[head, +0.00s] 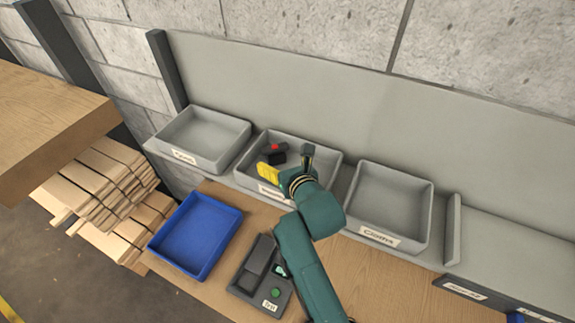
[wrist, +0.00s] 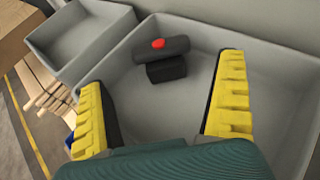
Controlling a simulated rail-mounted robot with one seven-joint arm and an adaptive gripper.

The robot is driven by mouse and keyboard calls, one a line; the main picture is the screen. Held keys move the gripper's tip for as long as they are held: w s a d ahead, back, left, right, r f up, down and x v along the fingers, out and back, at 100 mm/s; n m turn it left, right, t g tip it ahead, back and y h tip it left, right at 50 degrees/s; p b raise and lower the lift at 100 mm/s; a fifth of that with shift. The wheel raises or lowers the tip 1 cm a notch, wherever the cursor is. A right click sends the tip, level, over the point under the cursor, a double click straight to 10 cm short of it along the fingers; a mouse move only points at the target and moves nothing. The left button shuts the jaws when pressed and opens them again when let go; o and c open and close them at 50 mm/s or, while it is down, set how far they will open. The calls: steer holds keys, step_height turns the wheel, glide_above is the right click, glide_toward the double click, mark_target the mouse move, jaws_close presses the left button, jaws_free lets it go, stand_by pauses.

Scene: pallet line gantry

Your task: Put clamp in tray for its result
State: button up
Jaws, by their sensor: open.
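The clamp (head: 278,157) is a small dark piece of two blocky parts with a red spot on top. It lies in the middle grey tray (head: 331,160), towards its back left. In the wrist view the clamp (wrist: 167,71) rests near the tray's far wall, beyond the fingertips and apart from them. My gripper (head: 288,164) is over the middle tray with its yellow-padded fingers spread wide; in the wrist view the gap between them (wrist: 160,82) is empty. The middle tray's label is partly hidden by my gripper and unreadable.
A blue tray (head: 168,262) is empty on the wooden bench. Beside it is a dark test fixture (head: 246,292) with a green button. Stacked planks (head: 100,190) lie left.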

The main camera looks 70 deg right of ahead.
steer(key=v, duration=0.3)
steer(key=shift+s+a+r, duration=0.1)
steer(key=shift+a, duration=0.05)
steer(key=w+a+r+m+t+y, duration=0.3)
steer(key=w+a+r+m+t, duration=0.55)
steer(key=a+r+m, duration=0.6)
steer(key=a+r+m+t+y, duration=0.2)
steer(key=a+r+m, duration=0.4)
steer(key=a, duration=0.4)
steer(key=a+r+m+t+y, duration=0.3)
steer(key=a+r+m+y, duration=0.2)
steer(key=a+r, duration=0.3)
steer(key=shift+a+r+m, duration=0.3)
steer(key=shift+a+m, duration=0.05)
steer(key=shift+a, duration=0.7)
steer(key=shift+s+r, duration=0.1)
